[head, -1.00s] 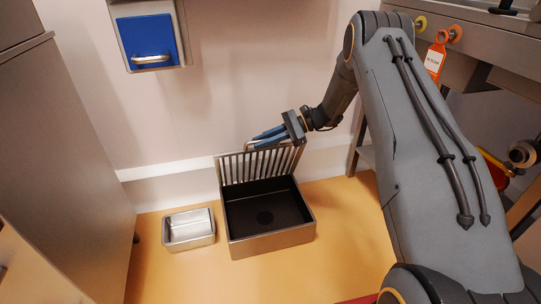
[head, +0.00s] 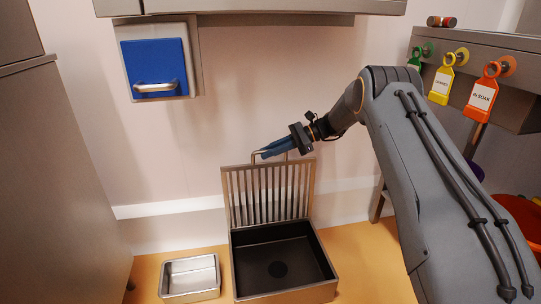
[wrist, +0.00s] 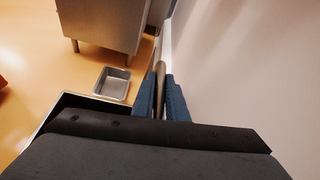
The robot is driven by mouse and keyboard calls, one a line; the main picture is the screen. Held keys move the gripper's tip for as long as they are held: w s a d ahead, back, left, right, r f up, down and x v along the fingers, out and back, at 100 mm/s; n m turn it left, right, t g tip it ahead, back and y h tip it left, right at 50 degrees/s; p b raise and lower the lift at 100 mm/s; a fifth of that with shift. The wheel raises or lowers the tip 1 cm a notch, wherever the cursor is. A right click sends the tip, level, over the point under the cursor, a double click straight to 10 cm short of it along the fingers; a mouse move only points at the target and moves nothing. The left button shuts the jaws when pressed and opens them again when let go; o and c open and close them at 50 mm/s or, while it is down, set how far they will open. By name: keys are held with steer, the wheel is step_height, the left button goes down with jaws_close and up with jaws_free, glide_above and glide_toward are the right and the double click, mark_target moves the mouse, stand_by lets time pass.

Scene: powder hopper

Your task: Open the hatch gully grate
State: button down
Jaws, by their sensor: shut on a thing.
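The gully grate (head: 268,197) is a barred metal panel. In the head view it stands about upright at the back edge of the dark square gully box (head: 330,281), whose black inside and round drain are uncovered. A thin metal handle (head: 256,157) rises from the grate's top edge. My gripper (head: 268,152) is at that handle, its blue fingers pointing left and shut on it. In the wrist view the handle bar (wrist: 160,75) shows between the two blue fingers (wrist: 160,98). My gripper covers part of the handle.
A small steel tray (head: 190,277) stands on the floor left of the box. A blue wall hatch (head: 156,66) hangs above. A grey cabinet (head: 55,170) stands at left. Coloured tags (head: 484,87) hang on a steel unit at right. The wall is close behind the grate.

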steer(key=shift+d+f, duration=0.1)
steer(key=shift+d, duration=0.1)
steer(key=c, duration=1.8)
jaws_free()
steer(key=shift+d, duration=0.15)
steer(key=shift+o, duration=0.2)
steer(key=shift+a, duration=0.3)
steer(key=p+v, duration=0.2)
steer(key=v, duration=0.5)
steer(key=shift+d+r, duration=0.2)
steer(key=shift+d, duration=0.15)
